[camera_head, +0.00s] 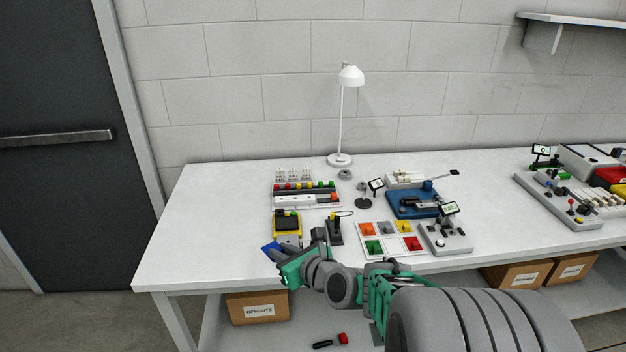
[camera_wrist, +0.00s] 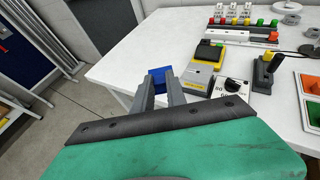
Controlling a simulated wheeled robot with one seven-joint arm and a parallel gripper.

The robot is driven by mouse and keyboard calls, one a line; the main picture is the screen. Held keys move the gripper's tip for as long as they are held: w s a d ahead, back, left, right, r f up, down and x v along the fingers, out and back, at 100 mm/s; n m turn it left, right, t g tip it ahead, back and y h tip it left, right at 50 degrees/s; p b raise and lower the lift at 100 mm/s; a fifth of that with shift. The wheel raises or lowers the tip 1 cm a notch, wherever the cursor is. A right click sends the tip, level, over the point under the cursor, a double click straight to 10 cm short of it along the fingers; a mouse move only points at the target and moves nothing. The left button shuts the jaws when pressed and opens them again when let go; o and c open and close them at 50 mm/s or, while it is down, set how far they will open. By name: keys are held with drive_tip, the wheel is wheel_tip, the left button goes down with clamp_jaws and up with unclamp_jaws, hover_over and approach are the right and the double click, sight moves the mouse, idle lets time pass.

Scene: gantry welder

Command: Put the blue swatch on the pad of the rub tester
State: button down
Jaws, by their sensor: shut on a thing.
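My gripper (camera_head: 279,257) is shut on the blue swatch (camera_head: 268,248), at the left part of the table's front edge. In the wrist view the swatch (camera_wrist: 160,74) shows as a small blue piece at the tips of my two grey fingers (camera_wrist: 160,86). Most of it is hidden by the fingers. I cannot tell for sure which device is the rub tester. A blue-based device (camera_head: 408,208) with a dark arm stands right of centre. A yellow and black unit (camera_head: 287,222) with a grey block stands just behind my gripper; its pad is not clearly visible.
A white tray (camera_head: 362,251) with orange, grey, green and red squares lies right of my gripper. A black joystick (camera_head: 334,230), a row of coloured buttons (camera_head: 305,187) and a white lamp (camera_head: 340,158) stand nearby. The table's left end (camera_head: 200,215) is clear.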

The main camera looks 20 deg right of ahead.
drive_tip(key=s+d+m+h+b, duration=0.2)
drive_tip(key=d+h+b, duration=0.1)
drive_tip(key=d, duration=0.7)
drive_tip(key=s+d+m+h+b, duration=0.2)
drive_tip(key=d+m+h+b, duration=0.1)
drive_tip(key=d, duration=0.7)
drive_tip(key=s+d+r+m+h+b, duration=0.3)
drive_tip(key=s+d, duration=0.5)
drive_tip(key=d, duration=0.3)
drive_tip(key=n+y+b, duration=0.1)
drive_tip(key=n+b, duration=0.1)
hover_over(396, 252)
drive_tip(key=f, duration=1)
drive_tip(key=shift+s+a+f, duration=0.15)
drive_tip(key=shift+s+f, duration=0.05)
drive_tip(key=shift+s, duration=0.05)
drive_tip(key=shift+w+f, duration=0.2)
drive_tip(key=shift+f, duration=0.1)
drive_tip(key=shift+d+f, duration=0.2)
drive_tip(key=shift+f, duration=1.4)
